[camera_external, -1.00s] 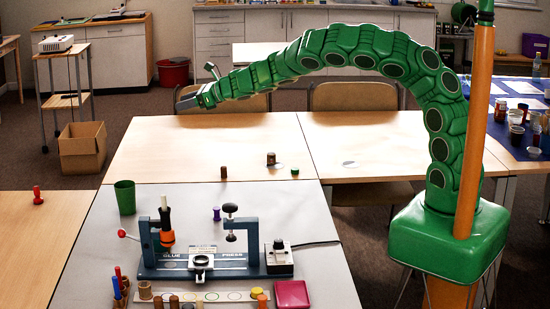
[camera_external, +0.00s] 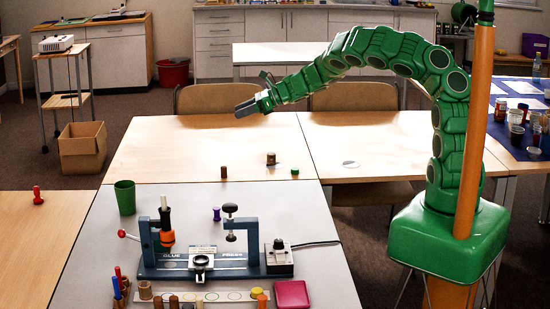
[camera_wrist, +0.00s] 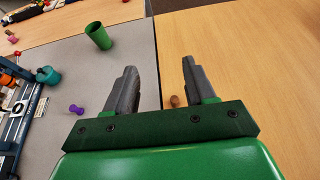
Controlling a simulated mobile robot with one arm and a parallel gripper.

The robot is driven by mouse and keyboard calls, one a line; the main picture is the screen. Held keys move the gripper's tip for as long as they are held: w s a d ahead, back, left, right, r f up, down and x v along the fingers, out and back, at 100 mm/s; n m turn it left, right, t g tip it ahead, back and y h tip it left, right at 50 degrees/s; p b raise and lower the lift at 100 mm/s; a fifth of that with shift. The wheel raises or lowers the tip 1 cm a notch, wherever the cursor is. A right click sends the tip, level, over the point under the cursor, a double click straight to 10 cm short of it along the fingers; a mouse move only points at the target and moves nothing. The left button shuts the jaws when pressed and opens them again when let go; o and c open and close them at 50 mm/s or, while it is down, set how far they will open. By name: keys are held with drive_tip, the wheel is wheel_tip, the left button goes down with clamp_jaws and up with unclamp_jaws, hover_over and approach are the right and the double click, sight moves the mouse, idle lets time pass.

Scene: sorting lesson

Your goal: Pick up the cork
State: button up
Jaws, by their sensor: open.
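A small brown cylinder that looks like the cork (camera_external: 223,172) stands on the wooden table near its seam with the grey table. In the wrist view a small brown object, apparently this cork (camera_wrist: 175,101), shows between my fingers near their base, partly hidden by the gripper. My gripper (camera_external: 245,108) is open and empty in the air, above and beyond the cork in the external view. Its two fingers (camera_wrist: 158,66) are spread apart in the wrist view. A second brown piece with a dark top (camera_external: 270,159) stands further right; I cannot tell its material.
A green cap (camera_external: 295,171) stands right of the brown pieces. On the grey table are a green cup (camera_external: 125,197), a purple spool (camera_external: 216,214), and a glue press (camera_external: 215,262) with small pegs in front. The wooden table is largely clear.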

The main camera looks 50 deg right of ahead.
approach(224, 167)
drive_tip(key=shift+w+a+f, duration=0.2)
drive_tip(key=shift+a+f, duration=0.15)
drive_tip(key=shift+a, duration=0.2)
drive_tip(key=shift+w+a+f, duration=0.2)
drive_tip(key=shift+a+f, duration=0.15)
drive_tip(key=shift+a, duration=0.15)
drive_tip(key=shift+w+x, duration=0.25)
drive_tip(key=shift+x, duration=3.7)
drive_tip(key=shift+d+r, duration=0.15)
drive_tip(key=shift+d, duration=0.05)
clamp_jaws()
